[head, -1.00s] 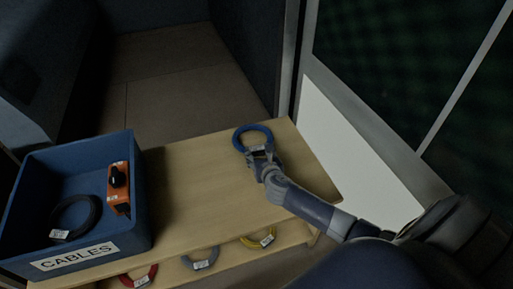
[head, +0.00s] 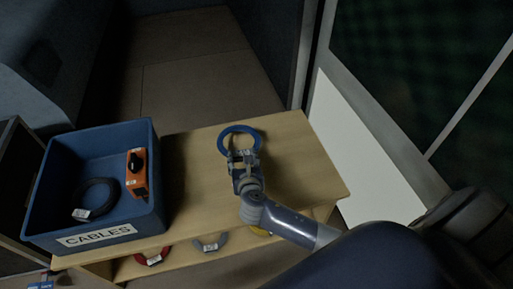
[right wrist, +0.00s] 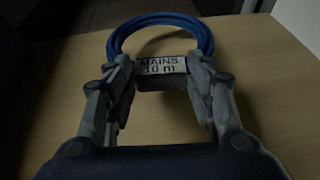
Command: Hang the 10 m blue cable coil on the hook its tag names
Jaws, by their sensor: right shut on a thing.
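The blue cable coil (head: 240,132) is at the far end of my right gripper (head: 244,160), over the wooden table top in the head view. In the right wrist view the coil (right wrist: 160,20) shows as a blue ring with a white tag (right wrist: 161,66) reading "MAINS 10 m". The fingers of my right gripper (right wrist: 160,85) stand on both sides of the tag and are shut on the coil. I cannot tell whether the coil touches the table. My left gripper is not in view. No hook is seen in these frames.
A blue bin labelled CABLES (head: 95,235) stands at the table's left, holding a black coil (head: 97,198) and an orange device (head: 137,173). Red (head: 153,257) and grey (head: 210,243) coils lie at the lower shelf. The table top (head: 195,185) between bin and gripper is clear.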

